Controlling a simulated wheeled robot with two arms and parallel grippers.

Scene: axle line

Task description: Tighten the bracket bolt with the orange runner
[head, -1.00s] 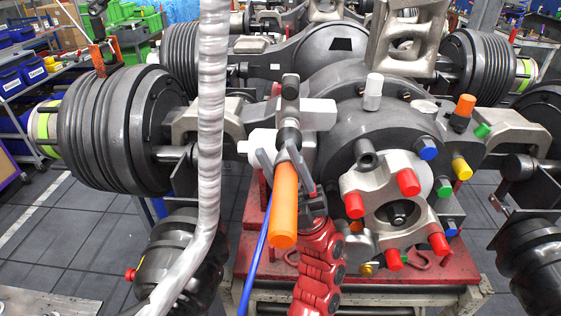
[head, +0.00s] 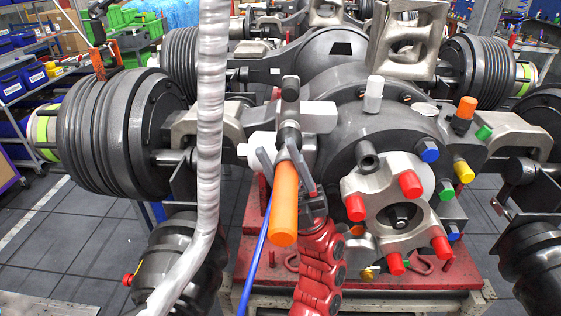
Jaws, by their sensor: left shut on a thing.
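The orange runner shows as an orange handle (head: 284,208) in the middle of the head view, pointing down toward me. My left gripper (head: 282,161) has its grey fingers on either side of the handle's upper end and is shut on it. A grey upright part (head: 290,95) stands above the grip, in front of the axle; I cannot tell whether it touches the axle. The axle's centre housing (head: 340,160) is just behind and right of the runner. I cannot make out which bolt is the bracket bolt. My right gripper is not in view.
A pale ribbed hose (head: 211,110) hangs left of the runner. A blue cable (head: 256,262) runs down beside the handle. Red caps (head: 411,184) and other coloured caps stick out at right. A brake drum (head: 115,130) is at left. The red stand (head: 445,275) lies below.

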